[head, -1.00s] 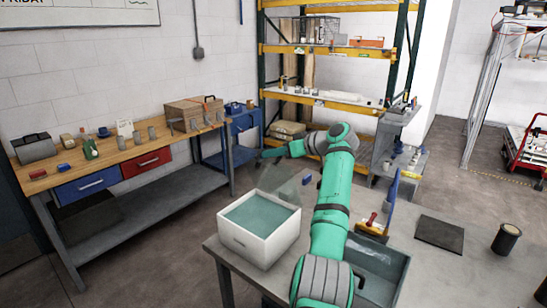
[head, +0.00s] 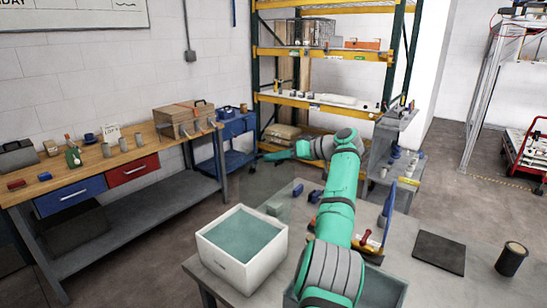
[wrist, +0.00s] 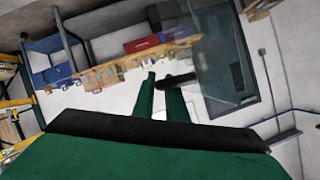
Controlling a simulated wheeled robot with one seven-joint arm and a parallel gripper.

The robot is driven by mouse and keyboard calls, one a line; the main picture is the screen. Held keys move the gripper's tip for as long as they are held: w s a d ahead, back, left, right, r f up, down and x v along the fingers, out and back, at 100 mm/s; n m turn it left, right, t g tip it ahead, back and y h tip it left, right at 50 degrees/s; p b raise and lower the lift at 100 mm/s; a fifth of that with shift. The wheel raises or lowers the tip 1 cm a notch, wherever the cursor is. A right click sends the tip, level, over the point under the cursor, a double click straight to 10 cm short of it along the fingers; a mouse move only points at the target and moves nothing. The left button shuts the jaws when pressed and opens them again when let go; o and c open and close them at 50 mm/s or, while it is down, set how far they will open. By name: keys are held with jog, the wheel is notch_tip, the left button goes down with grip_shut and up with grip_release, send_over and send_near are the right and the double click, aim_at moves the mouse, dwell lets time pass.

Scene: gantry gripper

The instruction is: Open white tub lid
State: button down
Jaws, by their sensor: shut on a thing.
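The white tub (head: 233,273) stands at the near left corner of the grey table in the head view. Its top shows a flat teal surface inside the white rim. My gripper (head: 270,156) is beyond the tub and above it, apart from its rim. In the wrist view the two green fingers (wrist: 165,97) are shut by a short dark bar (wrist: 176,80), which looks like a handle. A see-through pane (wrist: 222,62), apparently the lid, hangs beside the fingers. In the head view the pane is too faint to outline clearly.
The grey table (head: 397,236) also carries a dark mat (head: 440,252), a dark cup (head: 511,259) and small tools behind my arm. A wooden workbench (head: 110,163) is at the left. Shelving (head: 325,108) stands behind my gripper.

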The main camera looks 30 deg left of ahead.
jog(key=shift+w+a+f, duration=0.1)
jog(key=shift+w+f, duration=0.2)
jog(key=shift+f, duration=0.05)
jog(key=c, duration=1.8)
grip_release()
jog(key=v, duration=1.1)
